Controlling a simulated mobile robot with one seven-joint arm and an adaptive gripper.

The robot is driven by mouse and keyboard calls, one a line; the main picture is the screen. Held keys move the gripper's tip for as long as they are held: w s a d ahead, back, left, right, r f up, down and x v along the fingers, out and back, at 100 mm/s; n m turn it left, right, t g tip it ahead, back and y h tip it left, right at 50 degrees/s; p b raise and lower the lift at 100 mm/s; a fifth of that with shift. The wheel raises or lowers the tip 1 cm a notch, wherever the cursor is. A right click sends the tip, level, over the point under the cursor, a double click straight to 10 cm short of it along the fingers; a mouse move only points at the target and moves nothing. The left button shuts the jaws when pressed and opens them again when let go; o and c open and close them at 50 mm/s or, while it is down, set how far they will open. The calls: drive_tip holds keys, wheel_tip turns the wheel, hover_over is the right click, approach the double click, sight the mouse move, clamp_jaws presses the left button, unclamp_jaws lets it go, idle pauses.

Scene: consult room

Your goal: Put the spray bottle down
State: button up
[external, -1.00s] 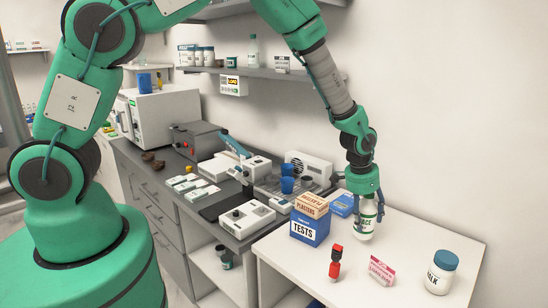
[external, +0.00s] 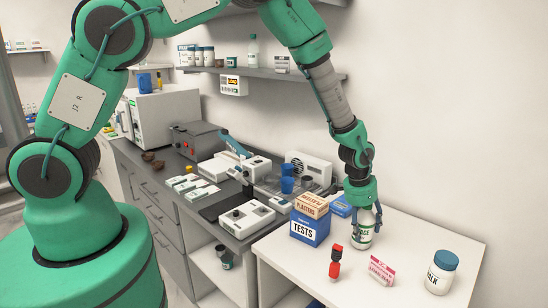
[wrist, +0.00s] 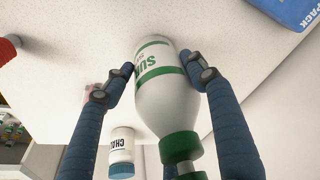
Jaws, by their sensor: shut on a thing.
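The spray bottle (external: 362,233) is white with green bands and lettering.
A TESTS box (external: 309,230) with a plasters box (external: 312,206) on top stands left. The white table (external: 420,238) is clear to the right.

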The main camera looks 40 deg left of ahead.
sight(363, 211)
drive_tip(key=o, duration=1.7)
drive_tip(key=shift+f, duration=0.1)
drive_tip(key=shift+r, duration=0.2)
drive_tip(key=shift+b+v, duration=0.65)
drive_tip(key=shift+v, duration=5.35)
